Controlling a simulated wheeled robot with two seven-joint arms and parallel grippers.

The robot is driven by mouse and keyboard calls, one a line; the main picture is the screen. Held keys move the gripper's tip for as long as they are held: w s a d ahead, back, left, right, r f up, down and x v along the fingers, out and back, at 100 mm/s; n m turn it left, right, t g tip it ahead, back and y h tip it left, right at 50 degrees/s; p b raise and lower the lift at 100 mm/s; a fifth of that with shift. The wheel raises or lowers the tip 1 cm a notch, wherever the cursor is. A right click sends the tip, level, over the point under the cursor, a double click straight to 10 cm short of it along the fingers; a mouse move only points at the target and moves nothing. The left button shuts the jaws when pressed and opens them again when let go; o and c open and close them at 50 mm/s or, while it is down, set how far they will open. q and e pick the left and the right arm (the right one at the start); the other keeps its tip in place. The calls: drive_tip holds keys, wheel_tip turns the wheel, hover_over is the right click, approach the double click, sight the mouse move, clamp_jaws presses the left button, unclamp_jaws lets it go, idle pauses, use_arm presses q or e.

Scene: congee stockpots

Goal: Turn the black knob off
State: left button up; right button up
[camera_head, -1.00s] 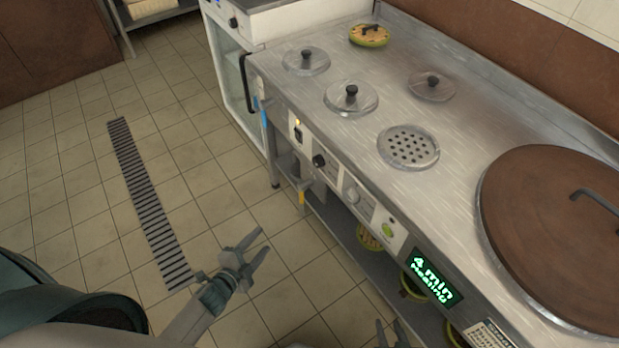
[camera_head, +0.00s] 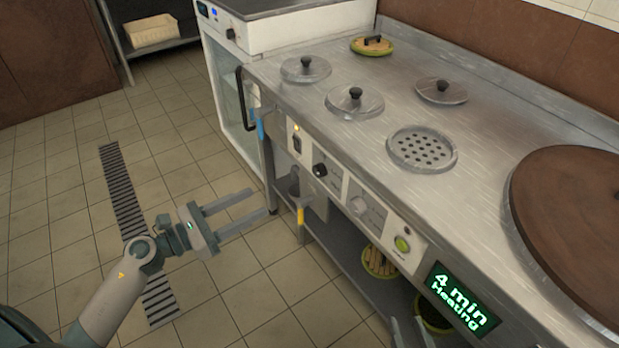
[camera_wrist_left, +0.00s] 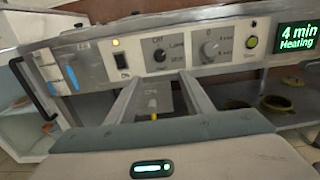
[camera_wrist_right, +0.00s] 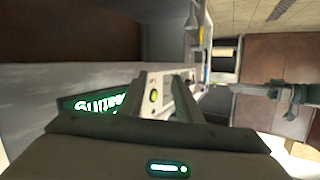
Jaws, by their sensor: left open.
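The black knob (camera_head: 320,170) is on the stove's front panel (camera_head: 372,215), right of a black switch with a lit orange lamp (camera_head: 297,138). The knob also shows in the left wrist view (camera_wrist_left: 160,55), just beyond and above the fingertips. My left gripper (camera_head: 258,202) is open and empty, pointing at the panel, apart from the knob. My right gripper (camera_head: 407,328) is at the bottom edge in the head view, mostly cut off. In the right wrist view its fingers (camera_wrist_right: 165,80) are apart with nothing between them.
A grey knob (camera_head: 359,206) and a green button (camera_head: 402,244) are right of the black knob. The display (camera_head: 461,298) reads "4 min Heating". Lids sit on the stove top, with a large brown lid (camera_head: 580,225) at right. The floor (camera_head: 80,215) at left is clear.

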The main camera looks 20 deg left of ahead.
sight(315, 173)
use_arm(q)
drive_tip(key=p+x, duration=0.1)
drive_tip(key=x, duration=1.4)
drive_tip(key=shift+w+d+p, duration=0.2)
drive_tip(key=shift+w+p, duration=0.05)
drive_tip(key=shift+p, duration=0.1)
drive_tip(key=shift+x, duration=0.85)
use_arm(e)
wheel_tip(315, 173, down, 5)
drive_tip(key=s+d+g+h, duration=0.1)
drive_tip(key=s+d+g, duration=0.1)
drive_tip(key=g, duration=0.1)
drive_tip(key=shift+s+f+g, duration=0.2)
drive_tip(key=shift+s+g, duration=0.1)
drive_tip(key=shift+s, duration=0.05)
use_arm(q)
drive_tip(key=shift+c, duration=0.6)
drive_tip(key=c, duration=0.9)
